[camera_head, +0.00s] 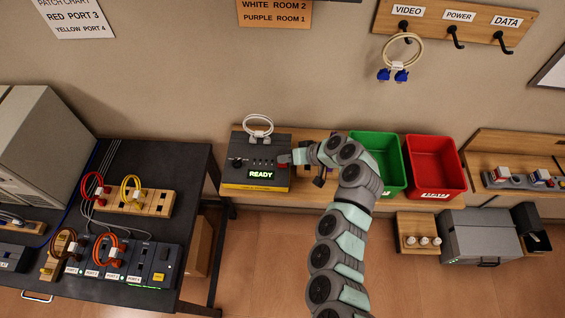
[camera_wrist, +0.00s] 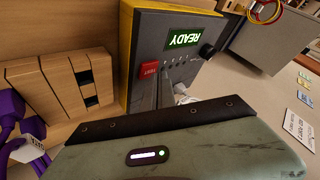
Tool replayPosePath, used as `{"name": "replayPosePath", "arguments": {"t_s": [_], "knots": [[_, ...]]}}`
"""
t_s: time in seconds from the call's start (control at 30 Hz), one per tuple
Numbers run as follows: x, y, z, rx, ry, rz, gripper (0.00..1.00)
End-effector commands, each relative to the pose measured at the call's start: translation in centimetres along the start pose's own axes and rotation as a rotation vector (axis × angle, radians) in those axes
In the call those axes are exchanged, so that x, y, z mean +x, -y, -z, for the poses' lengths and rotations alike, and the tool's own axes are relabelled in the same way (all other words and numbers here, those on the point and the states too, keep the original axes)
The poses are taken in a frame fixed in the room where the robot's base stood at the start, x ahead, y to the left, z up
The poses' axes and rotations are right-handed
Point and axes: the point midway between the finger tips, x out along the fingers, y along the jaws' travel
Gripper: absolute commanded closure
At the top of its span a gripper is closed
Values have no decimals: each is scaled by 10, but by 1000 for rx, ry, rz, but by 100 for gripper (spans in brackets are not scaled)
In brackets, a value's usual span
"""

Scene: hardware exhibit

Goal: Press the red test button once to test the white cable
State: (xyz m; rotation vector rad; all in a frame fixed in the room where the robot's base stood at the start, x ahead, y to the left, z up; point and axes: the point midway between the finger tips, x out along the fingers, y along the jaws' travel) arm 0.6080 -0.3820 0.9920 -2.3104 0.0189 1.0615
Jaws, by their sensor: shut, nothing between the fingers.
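The cable tester (camera_head: 240,172) is a dark box with a yellow base on the wooden bench. Its green display (camera_head: 261,174) reads READY, also legible upside down in the wrist view (camera_wrist: 186,40). The red test button (camera_wrist: 149,69) is on its panel, at the right side in the head view (camera_head: 283,162). The white cable (camera_head: 258,127) is coiled at the tester's back edge; a white piece of it shows in the wrist view (camera_wrist: 183,97). My gripper (camera_head: 292,157) is shut and empty, close beside the red button. I cannot tell whether they touch.
A dark table (camera_head: 180,165) at left holds port blocks and coloured cables. Hooks (camera_head: 455,38) above hold a cream cable with blue plugs (camera_head: 392,76). A wooden slotted block (camera_wrist: 70,80) stands beside the tester.

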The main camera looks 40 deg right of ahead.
Motion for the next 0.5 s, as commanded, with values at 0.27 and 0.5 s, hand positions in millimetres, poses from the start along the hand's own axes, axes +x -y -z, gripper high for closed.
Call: {"name": "replayPosePath", "arguments": {"t_s": [0.27,0.5], "knots": [[2,-1,-2,0,0,1,100],[4,-2,-3,-1,0,1,100]]}}
